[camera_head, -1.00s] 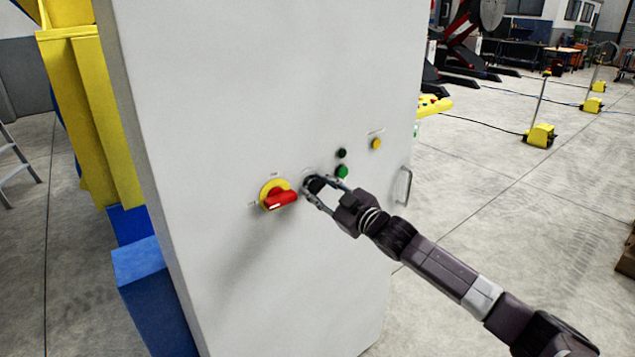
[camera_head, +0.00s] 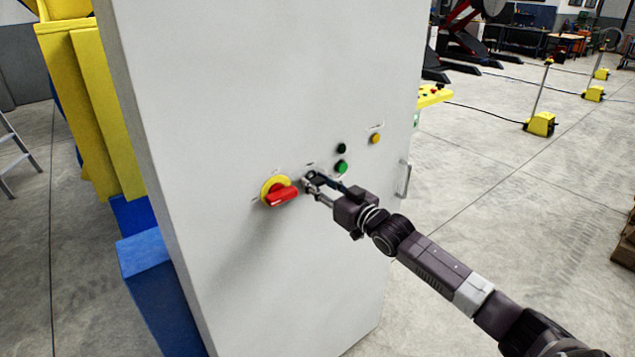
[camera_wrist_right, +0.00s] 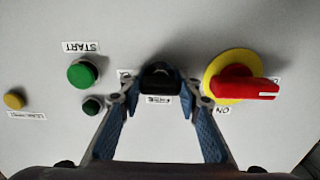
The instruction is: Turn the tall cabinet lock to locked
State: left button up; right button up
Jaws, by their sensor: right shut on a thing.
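The tall cabinet (camera_head: 250,90) is a light grey upright box with controls on its front. Its lock is a small black knob (camera_wrist_right: 157,76) with a small label beside it in the right wrist view. My right gripper (camera_head: 312,181) is at the cabinet face, with its fingertips on the knob. In the wrist view the gripper's (camera_wrist_right: 157,88) blue-padded fingers hold the knob from both sides. The fingers hide most of the knob in the head view, and I cannot read its setting. My left gripper is not in view.
A red rotary switch (camera_head: 282,195) on a yellow disc sits close left of the gripper. A green button (camera_head: 341,167), a black one (camera_head: 341,148) and a yellow one (camera_head: 376,138) are up and right. A metal handle (camera_head: 404,180) is at the right edge.

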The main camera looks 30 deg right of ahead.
dwell(0.3)
jog(key=o, duration=1.2)
jog(key=shift+c, duration=0.2)
jog(key=shift+s+f, duration=0.1)
jog(key=shift+s, duration=0.45)
jog(key=s, duration=1.1)
jog(key=shift+d, duration=0.45)
